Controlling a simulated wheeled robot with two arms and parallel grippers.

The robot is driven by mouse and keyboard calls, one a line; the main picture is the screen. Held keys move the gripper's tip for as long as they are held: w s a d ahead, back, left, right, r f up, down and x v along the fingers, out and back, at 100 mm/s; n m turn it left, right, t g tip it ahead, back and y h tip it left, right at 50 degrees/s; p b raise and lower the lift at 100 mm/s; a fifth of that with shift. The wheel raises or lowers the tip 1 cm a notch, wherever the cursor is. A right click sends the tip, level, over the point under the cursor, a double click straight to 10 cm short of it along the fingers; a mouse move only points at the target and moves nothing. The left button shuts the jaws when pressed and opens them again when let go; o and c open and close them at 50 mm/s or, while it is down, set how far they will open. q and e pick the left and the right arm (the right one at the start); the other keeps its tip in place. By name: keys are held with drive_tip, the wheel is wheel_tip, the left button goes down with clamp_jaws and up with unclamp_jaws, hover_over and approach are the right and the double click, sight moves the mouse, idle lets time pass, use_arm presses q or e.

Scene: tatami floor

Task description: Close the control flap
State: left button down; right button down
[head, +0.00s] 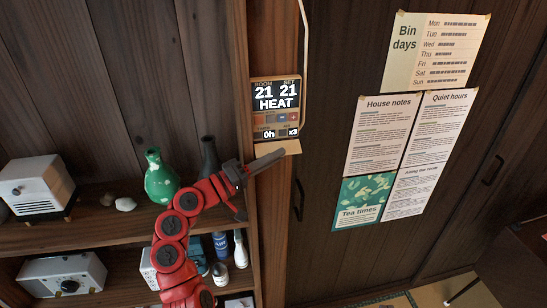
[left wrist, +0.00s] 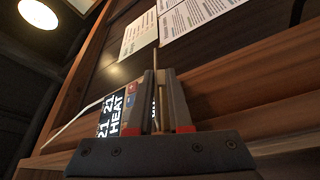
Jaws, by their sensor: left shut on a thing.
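The control panel (head: 276,95) is mounted on a wooden post and its screen reads 21, 21 and HEAT. In the left wrist view the panel (left wrist: 117,113) is sideways and partly behind a finger. Its tan control flap (head: 293,147) stands open, sticking out from the panel's lower edge. My left gripper (head: 281,153) reaches up from below and is shut on the flap. In the left wrist view the flap shows edge-on as a thin tan strip (left wrist: 156,57) between the two fingers (left wrist: 159,75). My right gripper is not in view.
A pale cable (head: 304,50) runs up from the panel. Shelves at left hold a green vase (head: 160,178), a dark vase (head: 208,157), a white box (head: 36,185) and bottles. Paper notices (head: 381,135) hang on the dark cabinet door at right, with a handle (head: 299,200).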

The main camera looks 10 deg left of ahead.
use_arm(q)
drive_tip(key=shift+s+r+n+p, duration=0.1)
drive_tip(key=shift+r+n+p, duration=0.25)
drive_tip(key=shift+p, duration=0.25)
drive_tip(key=shift+s+d+r+n+g+y+p, duration=0.15)
drive_tip(key=shift+r+n+y+p, duration=0.2)
drive_tip(key=shift+n+p, duration=0.95)
drive_tip(key=shift+s+a+r+n+g+y+p, duration=0.15)
drive_tip(key=shift+n+y+p, duration=0.45)
drive_tip(key=shift+p, duration=1.3)
drive_tip(key=shift+s+d+r+n+g+y+p, duration=0.15)
drive_tip(key=shift+r+n+g+y+p, duration=0.15)
drive_tip(key=shift+n+p, duration=1.1)
drive_tip(key=shift+w, duration=0.1)
drive_tip(key=c, duration=0.8)
unclamp_jaws()
drive_tip(key=shift+c, duration=0.2)
